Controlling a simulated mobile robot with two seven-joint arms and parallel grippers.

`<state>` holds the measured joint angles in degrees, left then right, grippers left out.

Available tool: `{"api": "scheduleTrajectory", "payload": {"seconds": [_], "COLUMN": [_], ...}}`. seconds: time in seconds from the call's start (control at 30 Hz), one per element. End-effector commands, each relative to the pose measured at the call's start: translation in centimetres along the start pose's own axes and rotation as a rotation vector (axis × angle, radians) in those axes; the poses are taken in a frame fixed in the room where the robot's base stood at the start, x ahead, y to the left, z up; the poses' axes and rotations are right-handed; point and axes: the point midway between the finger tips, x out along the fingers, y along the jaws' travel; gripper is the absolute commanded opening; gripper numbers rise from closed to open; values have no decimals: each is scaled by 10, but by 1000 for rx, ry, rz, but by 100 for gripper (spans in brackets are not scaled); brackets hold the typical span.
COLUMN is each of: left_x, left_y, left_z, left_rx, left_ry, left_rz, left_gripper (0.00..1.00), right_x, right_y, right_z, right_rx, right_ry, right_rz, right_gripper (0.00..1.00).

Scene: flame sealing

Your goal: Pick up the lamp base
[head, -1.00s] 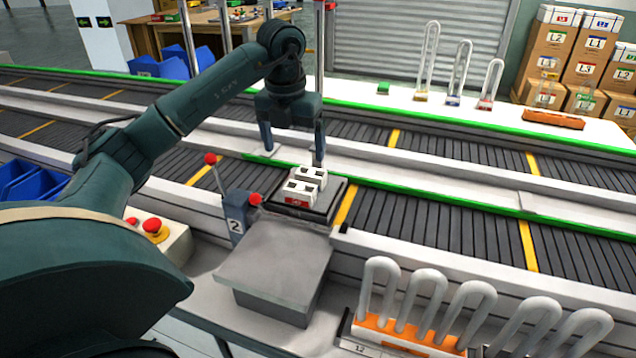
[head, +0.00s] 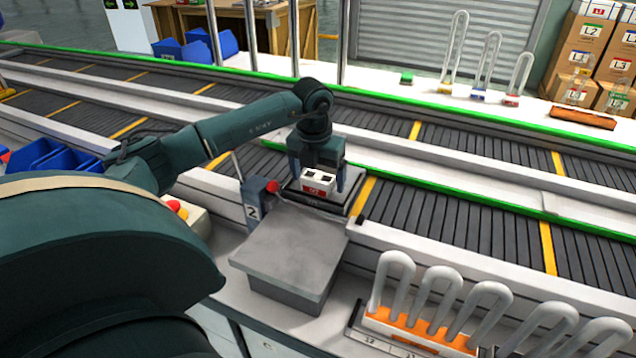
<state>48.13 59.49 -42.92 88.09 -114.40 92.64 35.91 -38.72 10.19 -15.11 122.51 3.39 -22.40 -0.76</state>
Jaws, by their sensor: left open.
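The lamp base (head: 317,184) is a white block with dark sockets and a red label on its front. It sits on a dark tray (head: 309,201) on the near conveyor. In the earlier picture two such white bases stand side by side there; now my gripper hides the rear part. My left gripper (head: 318,187) points down over the base with its fingers apart, one on each side. I cannot tell whether the fingers touch it. My right gripper is not in view.
A grey metal block (head: 290,250) stands in front of the tray. A post marked 2 (head: 254,200) with a red-knobbed lever stands left of it. Glass U-tubes (head: 437,290) stand in an orange and white rack at the lower right. The conveyor right of the tray is clear.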

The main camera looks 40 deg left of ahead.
Motion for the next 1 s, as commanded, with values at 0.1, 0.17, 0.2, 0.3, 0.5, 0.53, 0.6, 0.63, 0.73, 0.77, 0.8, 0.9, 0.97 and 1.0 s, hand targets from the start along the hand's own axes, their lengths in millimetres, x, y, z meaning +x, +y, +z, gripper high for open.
{"api": "scheduleTrajectory", "payload": {"seconds": [0.1,0.17,0.2,0.3,0.5,0.53,0.6,0.63,0.73,0.77,0.8,0.9,0.97,1.0], "left_x": [8,9,9,9,8,8,8,8,8,8,8,8,8,8], "left_y": [0,0,0,0,0,0,0,0,0,0,0,0,0,0], "left_z": [0,0,0,0,0,0,0,0,0,0,0,0,0,0], "left_rx": [1,1,1,1,1,1,1,1,0,0,0,0,0,0], "left_ry": [-1,-2,-2,-1,-1,-1,-1,-1,-1,-1,-1,-1,-2,-2], "left_rz": [0,0,0,0,0,0,0,0,0,0,0,0,0,0], "left_gripper": [87,87,87,87,72,69,64,61,53,50,47,39,39,39], "right_x": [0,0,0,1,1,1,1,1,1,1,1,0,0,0], "right_y": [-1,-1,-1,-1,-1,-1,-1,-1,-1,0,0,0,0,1], "right_z": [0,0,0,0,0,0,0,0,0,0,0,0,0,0], "right_rx": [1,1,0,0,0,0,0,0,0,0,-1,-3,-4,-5], "right_ry": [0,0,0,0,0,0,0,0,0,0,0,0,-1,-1], "right_rz": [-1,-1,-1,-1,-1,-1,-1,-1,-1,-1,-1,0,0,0], "right_gripper": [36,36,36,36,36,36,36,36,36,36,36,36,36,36]}}
